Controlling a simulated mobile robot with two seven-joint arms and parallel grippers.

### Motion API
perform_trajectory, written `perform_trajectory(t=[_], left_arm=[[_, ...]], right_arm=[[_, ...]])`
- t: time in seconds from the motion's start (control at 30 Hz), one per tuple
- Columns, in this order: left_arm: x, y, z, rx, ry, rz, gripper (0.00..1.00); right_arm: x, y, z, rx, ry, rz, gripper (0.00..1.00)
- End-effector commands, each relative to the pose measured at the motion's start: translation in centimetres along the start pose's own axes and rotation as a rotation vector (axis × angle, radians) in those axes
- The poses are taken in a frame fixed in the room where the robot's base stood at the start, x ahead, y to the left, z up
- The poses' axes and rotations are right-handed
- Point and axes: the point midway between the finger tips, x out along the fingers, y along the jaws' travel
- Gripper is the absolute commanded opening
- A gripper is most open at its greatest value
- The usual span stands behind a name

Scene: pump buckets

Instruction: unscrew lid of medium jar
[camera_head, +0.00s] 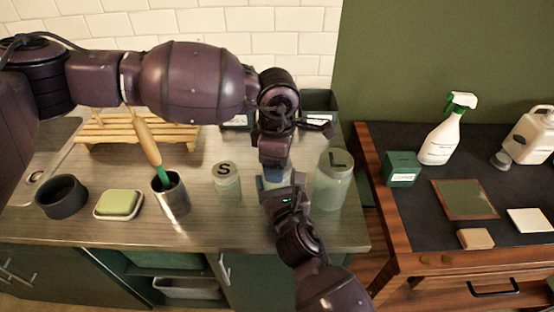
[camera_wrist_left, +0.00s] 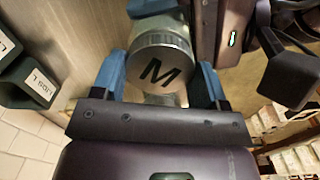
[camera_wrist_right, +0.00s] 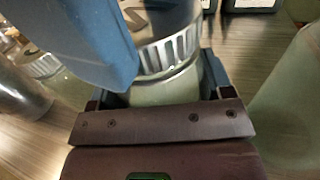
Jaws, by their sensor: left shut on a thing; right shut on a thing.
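The medium jar stands between the small jar (camera_head: 228,188), marked S, and the large jar (camera_head: 334,185), marked L. It is mostly hidden by my grippers in the head view. Its ribbed metal lid (camera_wrist_left: 160,68), marked M, shows in the left wrist view. My left gripper (camera_head: 271,172) comes from above with its blue fingers on either side of the lid, shut on it. My right gripper (camera_head: 279,192) comes from the front, shut around the glass body (camera_wrist_right: 165,90) below the lid. The lid sits on the jar.
A steel cup with a brush (camera_head: 171,195), a green sponge on a dish (camera_head: 118,204) and a dark bowl (camera_head: 62,196) stand left on the counter. A slatted rack (camera_head: 140,132) is behind. A table with a spray bottle (camera_head: 444,132) is at right.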

Motion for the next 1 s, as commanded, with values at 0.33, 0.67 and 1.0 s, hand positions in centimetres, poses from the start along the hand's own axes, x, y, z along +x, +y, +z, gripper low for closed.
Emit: perform_trajectory(t=[0.33,0.67,1.0], left_arm=[[-0.01,-0.04,-0.01,-0.463,0.000,-0.001,0.39],[-0.02,-0.05,-0.03,-0.539,0.002,-0.002,0.39],[-0.02,-0.04,-0.02,-0.536,0.001,-0.001,0.39]], right_arm=[[-0.01,-0.08,-0.11,0.000,0.003,-0.002,0.07],[-0.01,-0.08,-0.11,0.000,0.002,-0.002,0.07],[-0.01,-0.06,-0.11,-0.001,0.002,-0.001,0.07]])
